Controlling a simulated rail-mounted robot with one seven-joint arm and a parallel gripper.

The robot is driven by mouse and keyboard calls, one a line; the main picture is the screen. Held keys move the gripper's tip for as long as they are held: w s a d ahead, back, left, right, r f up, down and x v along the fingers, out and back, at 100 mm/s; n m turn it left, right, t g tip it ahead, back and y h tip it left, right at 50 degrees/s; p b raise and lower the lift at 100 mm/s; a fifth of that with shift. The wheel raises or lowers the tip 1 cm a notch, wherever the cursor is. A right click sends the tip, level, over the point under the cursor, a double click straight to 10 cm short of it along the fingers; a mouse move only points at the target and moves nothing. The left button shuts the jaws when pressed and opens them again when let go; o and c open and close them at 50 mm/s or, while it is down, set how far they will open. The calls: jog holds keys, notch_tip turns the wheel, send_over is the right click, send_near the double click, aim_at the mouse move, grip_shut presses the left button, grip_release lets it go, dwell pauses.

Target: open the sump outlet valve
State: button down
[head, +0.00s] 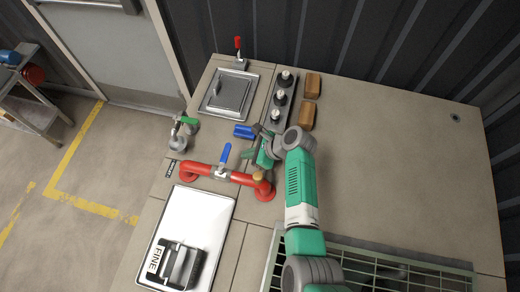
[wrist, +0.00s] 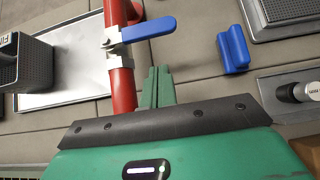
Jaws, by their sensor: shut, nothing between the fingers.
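The valve (head: 221,173) sits in a short red pipe (head: 198,168) on the bench, and its blue lever (head: 224,155) lies across the pipe. In the wrist view the lever (wrist: 150,28) sticks out to the right from the metal valve body (wrist: 115,43), roughly square to the red pipe (wrist: 122,88). My gripper (head: 264,158) is right of the lever, near the pipe's right end in the head view. In the wrist view its green fingers (wrist: 157,86) are together and empty, below the lever in the picture and apart from it. I cannot read any label naming this valve.
A blue block (head: 244,131) lies beyond the lever. A tap with a green handle (head: 188,121), a hatch (head: 228,94), a red lever (head: 238,44), black-based knobs (head: 281,95) and wooden blocks (head: 312,86) stand around. A white tray (head: 208,205) holds a "FINE" basket (head: 174,264). The right bench is clear.

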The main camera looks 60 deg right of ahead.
aim_at(224, 158)
jog(key=shift+w+a+r, duration=0.1)
jog(key=shift+w+a, duration=0.25)
jog(key=shift+w, duration=0.5)
jog(key=shift+w+a, duration=0.3)
jog(key=shift+w, duration=0.55)
